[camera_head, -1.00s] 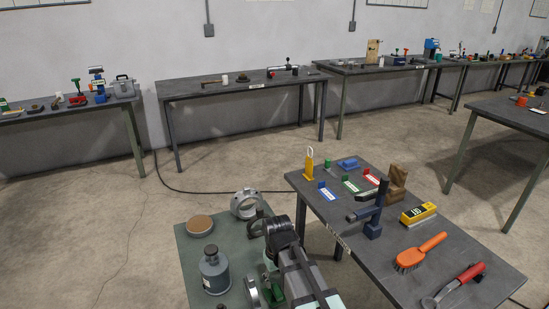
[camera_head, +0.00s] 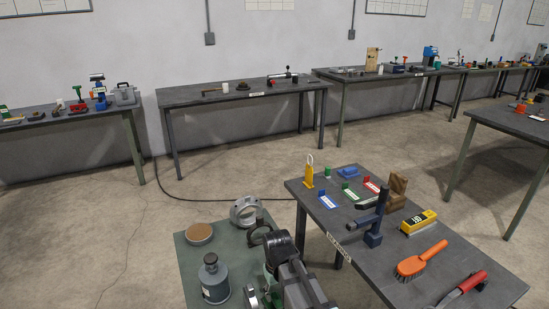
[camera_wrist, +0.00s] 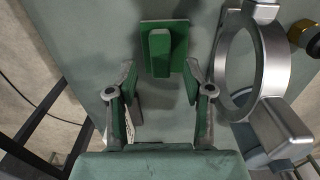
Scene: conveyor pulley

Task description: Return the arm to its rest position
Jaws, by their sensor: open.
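In the wrist view my gripper (camera_wrist: 160,84) is open, with its two fingers apart and nothing between the tips. A green block on a green plate (camera_wrist: 160,52) lies just beyond the fingertips, apart from them. A silver metal ring (camera_wrist: 226,62) stands close to the right finger. In the head view my arm reaches over the green-grey bench (camera_head: 184,243), and its links hide the fingers.
On the bench are a grey bottle (camera_head: 214,280), a round brown-topped disc (camera_head: 199,233) and a metal ring housing (camera_head: 243,211). The dark table (camera_head: 345,262) at right holds a blue stand (camera_head: 373,238), a yellow block (camera_head: 418,222) and an orange brush (camera_head: 420,259). Open floor lies behind.

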